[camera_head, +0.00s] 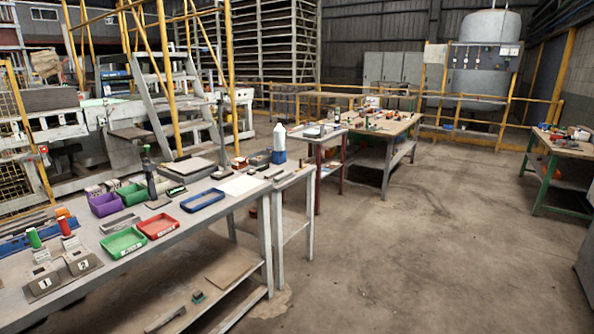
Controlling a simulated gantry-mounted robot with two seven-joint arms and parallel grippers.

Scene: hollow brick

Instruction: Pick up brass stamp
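I cannot make out a brass stamp for certain. A small brown-red item (239,162) sits toward the far end of the long grey workbench (170,225), too small to identify. Green- and red-topped pieces (33,238) stand at the bench's left end, behind two numbered grey blocks (62,274). Neither of my grippers nor my arms is in view.
The bench holds a green tray (123,243), a red tray (158,226), a blue tray (202,200), purple and green bins (107,204) and a dark upright stand (151,180). Other tables (395,125) stand farther back. The concrete floor (430,235) on the right is clear.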

